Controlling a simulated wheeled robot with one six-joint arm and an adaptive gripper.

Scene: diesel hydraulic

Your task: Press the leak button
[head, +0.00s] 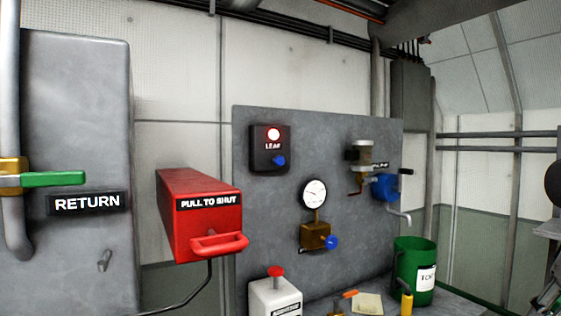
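The leak box (258,150) is a dark panel on the upper left of the grey board, labelled "LEAK". Nothing touches the button. Dark parts at the lower right edge seem to be my gripper (546,294), cut off by the frame. They are well to the right of the leak box and apart from it. Whether the fingers are open or shut does not show.
A red "PULL TO SHUT" box (205,190) juts out left of and below the leak box. The board (263,225) also bears a gauge (314,193) and a blue valve (385,187). A green bucket (408,262) and a white container (262,298) stand low in front.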

